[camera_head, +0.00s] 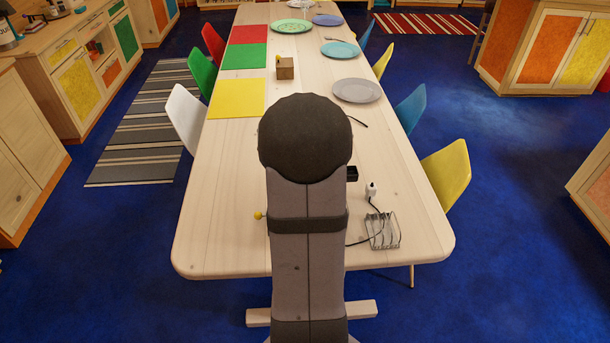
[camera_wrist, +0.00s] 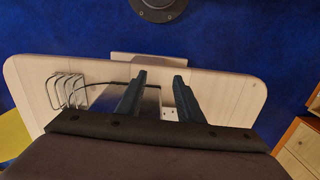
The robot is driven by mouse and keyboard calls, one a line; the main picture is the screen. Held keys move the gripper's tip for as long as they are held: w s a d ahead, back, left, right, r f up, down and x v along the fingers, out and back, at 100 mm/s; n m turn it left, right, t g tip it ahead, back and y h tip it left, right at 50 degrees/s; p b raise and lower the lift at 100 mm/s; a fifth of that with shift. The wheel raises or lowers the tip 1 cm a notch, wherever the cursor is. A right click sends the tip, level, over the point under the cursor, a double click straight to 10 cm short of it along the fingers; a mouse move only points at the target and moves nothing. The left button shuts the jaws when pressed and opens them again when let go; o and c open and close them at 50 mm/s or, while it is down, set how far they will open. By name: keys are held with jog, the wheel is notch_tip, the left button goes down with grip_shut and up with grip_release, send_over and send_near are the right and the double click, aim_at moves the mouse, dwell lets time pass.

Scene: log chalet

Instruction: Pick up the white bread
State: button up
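I cannot make out the white bread in either view. My gripper (camera_wrist: 160,77) shows in the wrist view with its two dark fingers apart and nothing visibly held between them. It is above the end of the pale wooden table (camera_wrist: 225,95). A grey, box-like thing (camera_wrist: 151,101) lies partly hidden behind the fingers, and I cannot tell what it is. In the head view my arm covers the middle of the table (camera_head: 220,190) and hides the gripper.
A wire rack (camera_head: 383,232) stands at the table's near right, and at left in the wrist view (camera_wrist: 66,90). A white plug (camera_head: 371,190) and black cord lie near it. Farther along are a grey plate (camera_head: 357,91), a wooden block (camera_head: 285,68) and a yellow mat (camera_head: 237,98). Chairs line both sides.

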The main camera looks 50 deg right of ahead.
jog(key=shift+m+t+h, duration=0.3)
jog(key=shift+t+h, duration=0.3)
jog(key=w+d, duration=0.1)
jog(key=d, duration=0.1)
jog(key=w+d+r, duration=0.1)
jog(key=w+d, duration=0.1)
jog(key=d, duration=0.1)
jog(key=w+d+r, duration=0.1)
jog(key=d, duration=0.1)
jog(key=shift+w+d+r, duration=0.15)
jog(key=shift+d+r, duration=0.05)
jog(key=shift+d, duration=0.2)
jog(key=w+d+r+t+h, duration=0.1)
jog(key=w+d+r, duration=0.2)
jog(key=w+d+r+n+t+h, duration=0.1)
jog(key=w+d+r, duration=0.2)
jog(key=d, duration=0.1)
jog(key=shift+w+d+r, duration=0.15)
jog(key=shift+w, duration=0.25)
jog(key=shift+p+x, duration=1.65)
jog(key=shift+x, duration=2.05)
jog(key=shift+s, duration=0.1)
jog(key=shift+f, duration=0.25)
jog(key=c, duration=0.8)
